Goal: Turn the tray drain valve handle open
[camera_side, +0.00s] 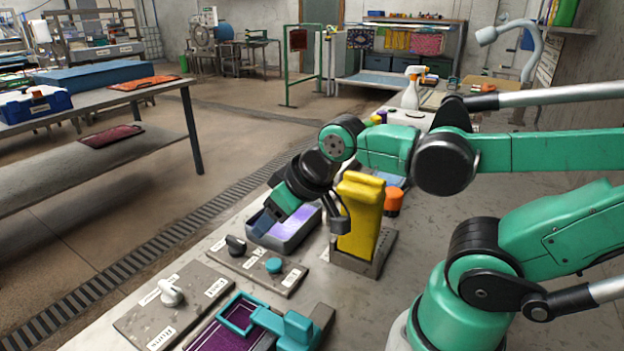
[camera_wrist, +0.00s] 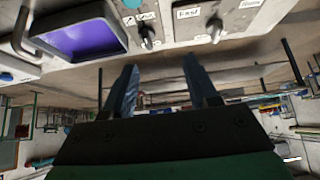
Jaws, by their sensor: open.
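A shallow grey tray with purple liquid (camera_side: 303,228) sits on the bench; it also shows at the upper left of the wrist view (camera_wrist: 82,30). Beside it is a panel with a black handle (camera_side: 236,245) and a teal button (camera_side: 273,265). The black handle also shows in the wrist view (camera_wrist: 147,36). It looks like the drain valve handle, but its labels are too small to read. My gripper (camera_side: 262,224) is over the tray's left edge, apart from the black handle. In the wrist view its fingers (camera_wrist: 160,64) are spread with nothing between them.
A second panel holds a pale knob (camera_side: 171,292) with a "Fast" label. A teal frame (camera_side: 238,314) lies over a purple rug (camera_side: 212,338) at the front. A yellow upright block (camera_side: 360,215) stands right of the tray, near an orange knob (camera_side: 393,201).

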